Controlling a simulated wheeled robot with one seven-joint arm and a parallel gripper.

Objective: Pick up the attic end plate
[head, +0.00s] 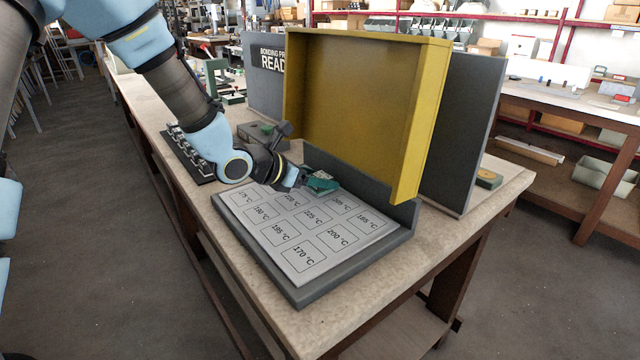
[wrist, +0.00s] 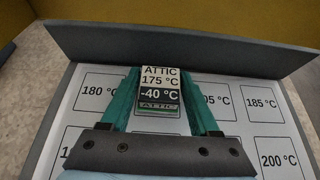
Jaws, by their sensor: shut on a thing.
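The attic end plate (wrist: 160,84) shows in the wrist view as a small block with a white label reading "ATTIC 175 °C" and a black band reading "-40 °C". My gripper (wrist: 161,98) has its two teal fingers on either side of the plate and is shut on it. In the head view my gripper (head: 319,182) is over the far part of the pale grid board (head: 268,238), near the yellow hood. The plate cannot be made out clearly there. Whether it touches the board cannot be told.
The board has printed squares marked with temperatures and a dark raised rim. The open yellow hood (head: 362,105) stands close behind my gripper, with a grey panel (head: 470,135) beside it. A dark rack (head: 190,153) with several metal parts lies left of the board.

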